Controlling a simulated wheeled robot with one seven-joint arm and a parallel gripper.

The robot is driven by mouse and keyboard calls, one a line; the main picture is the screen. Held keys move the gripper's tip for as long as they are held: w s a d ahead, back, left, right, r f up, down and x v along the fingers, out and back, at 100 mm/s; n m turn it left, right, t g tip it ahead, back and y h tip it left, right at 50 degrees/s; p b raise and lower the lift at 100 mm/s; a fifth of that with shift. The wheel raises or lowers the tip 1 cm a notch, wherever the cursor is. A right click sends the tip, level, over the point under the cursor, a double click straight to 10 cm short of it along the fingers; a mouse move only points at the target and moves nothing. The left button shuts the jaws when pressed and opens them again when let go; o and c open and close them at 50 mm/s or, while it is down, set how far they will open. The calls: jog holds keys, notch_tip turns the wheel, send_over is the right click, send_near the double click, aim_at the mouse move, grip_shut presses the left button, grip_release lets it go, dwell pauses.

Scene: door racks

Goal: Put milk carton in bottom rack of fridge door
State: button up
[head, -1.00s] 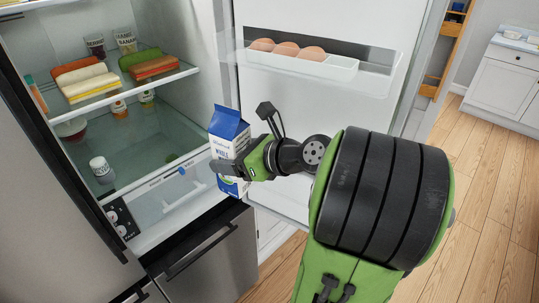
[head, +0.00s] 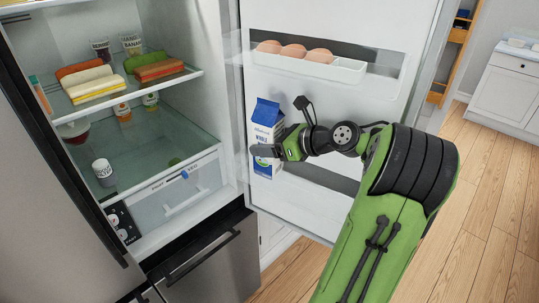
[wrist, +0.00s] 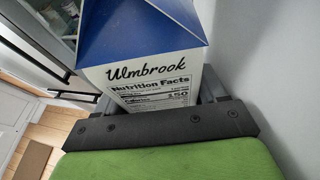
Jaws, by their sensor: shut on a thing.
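The milk carton (head: 266,140) is white and blue with a blue gable top. It is upright at the inner face of the open fridge door (head: 290,108), below the egg rack. My gripper (head: 272,151) is shut on the carton from the right side. In the wrist view the carton (wrist: 150,60) fills the space between the fingers, its nutrition label facing the camera. The bottom rack of the door (head: 335,180) shows partly behind my arm. I cannot tell whether the carton's base touches the rack.
An upper door rack (head: 375,80) holds eggs in a white tray (head: 345,70) above my gripper. The fridge shelves (head: 140,88) at left hold sandwiches, jars and bottles. A clear drawer (head: 185,190) sits below them. Wood floor is at right.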

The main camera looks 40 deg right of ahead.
notch_tip(320, 180, down, 3)
jog(key=shift+d+f+b, duration=0.15)
jog(key=shift+f+b, duration=0.05)
jog(key=shift+b, duration=0.45)
jog(key=shift+r, duration=0.15)
jog(key=o, duration=1.5)
jog(key=shift+c, duration=0.2)
